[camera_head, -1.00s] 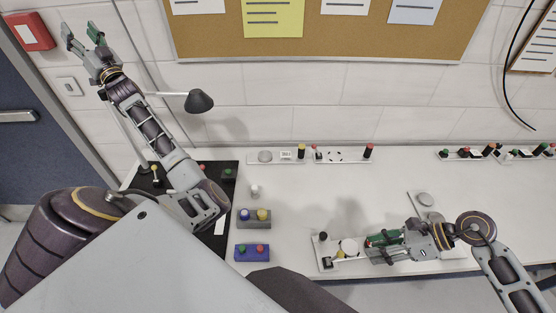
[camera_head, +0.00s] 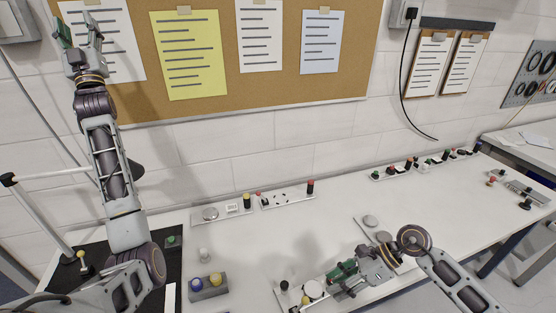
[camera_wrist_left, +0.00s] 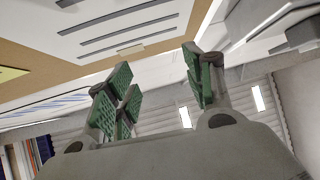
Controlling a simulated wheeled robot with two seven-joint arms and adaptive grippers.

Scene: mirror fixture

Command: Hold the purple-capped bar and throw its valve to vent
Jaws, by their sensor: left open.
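No purple cap can be made out in these views. A pale fixture plate at the front bears a black-capped post (camera_head: 284,286) and a white disc (camera_head: 313,290). My right gripper (camera_head: 341,278) is low over this plate and hides part of it; whether its fingers are closed on anything is unclear. My left gripper (camera_head: 78,46) is raised at the upper left, in front of the pinboard and away from the bench. It is open and empty; its green pads also show apart in the left wrist view (camera_wrist_left: 165,90).
More fixtures (camera_head: 420,162) are at the back right. A grey block with blue and yellow knobs (camera_head: 208,293) is at the front left. The bench middle (camera_head: 300,235) is clear.

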